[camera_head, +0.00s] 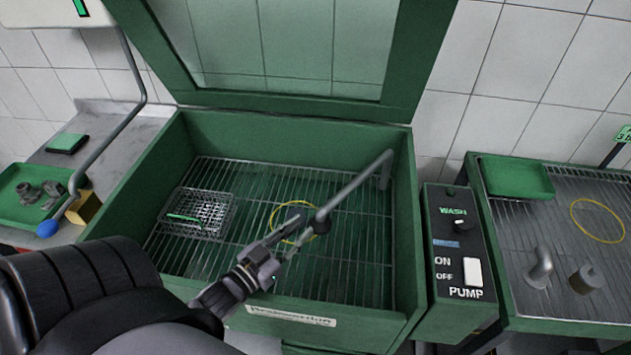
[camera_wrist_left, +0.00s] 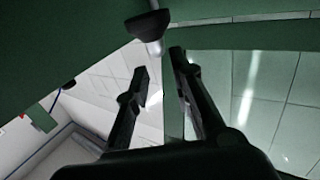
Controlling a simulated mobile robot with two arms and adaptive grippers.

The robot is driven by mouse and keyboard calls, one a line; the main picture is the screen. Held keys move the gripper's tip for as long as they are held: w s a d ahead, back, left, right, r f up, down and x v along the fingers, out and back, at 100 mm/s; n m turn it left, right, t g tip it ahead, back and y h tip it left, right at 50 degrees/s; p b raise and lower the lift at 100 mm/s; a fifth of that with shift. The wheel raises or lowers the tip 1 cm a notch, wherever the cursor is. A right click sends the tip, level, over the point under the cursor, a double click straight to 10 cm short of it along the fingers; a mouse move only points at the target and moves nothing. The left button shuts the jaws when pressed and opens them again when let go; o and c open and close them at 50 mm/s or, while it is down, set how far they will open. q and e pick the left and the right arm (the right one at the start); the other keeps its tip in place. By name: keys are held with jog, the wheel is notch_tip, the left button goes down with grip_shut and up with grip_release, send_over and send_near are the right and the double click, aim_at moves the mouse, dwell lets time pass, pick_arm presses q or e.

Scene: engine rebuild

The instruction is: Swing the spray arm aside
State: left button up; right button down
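The spray arm (camera_head: 355,186) is a grey tube over the green wash basin (camera_head: 404,235). It runs from an upright at the basin's back right toward the middle. A black knob (camera_head: 320,221) sits near its free end. In the left wrist view the black knob (camera_wrist_left: 147,26) is beyond the fingertips, with a short grey stem under it. My left gripper (camera_head: 288,236) is over the basin, just left of and below the knob in the head view. Its fingers (camera_wrist_left: 160,72) are apart with nothing between them. I cannot tell whether a finger touches the arm. My right gripper is not in view.
The basin's lid (camera_head: 260,99) stands open behind. A wire basket (camera_head: 197,213) and a yellow ring (camera_head: 272,217) are inside the basin. The pump control box (camera_head: 459,255) stands at right, beside a rack (camera_head: 520,265) with parts. A green tray (camera_head: 20,207) is at left.

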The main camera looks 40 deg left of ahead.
pick_arm(q)
jog(key=a+n+b, duration=0.1)
jog(key=a+n, duration=0.1)
jog(key=a+n+h+b, duration=0.1)
jog(key=a+n, duration=0.1)
jog(key=w+a+n+h+b, duration=0.1)
jog(key=a+n, duration=0.1)
jog(key=a, duration=0.1)
jog(key=shift+f+n+g, duration=0.1)
jog(key=shift+n+g, duration=0.2)
jog(key=shift+g, duration=0.1)
grip_shut()
jog(key=w+r+n+h+b, duration=0.2)
jog(key=w+n+b, duration=0.35)
jog(key=w, duration=0.65)
jog(key=shift+n+g, duration=0.4)
jog(key=shift+n, duration=0.05)
jog(key=shift+w+d+f+p, duration=0.1)
jog(key=shift+d+p, duration=0.15)
jog(key=shift+d, duration=0.45)
jog(key=shift+s+d+f+p, duration=0.15)
jog(key=shift+d+p, duration=0.15)
jog(key=shift+d, duration=0.45)
jog(key=shift+w+d+f+p, duration=0.15)
jog(key=shift+d+p, duration=0.1)
jog(key=shift+d, duration=0.45)
jog(key=shift+d+r, duration=0.1)
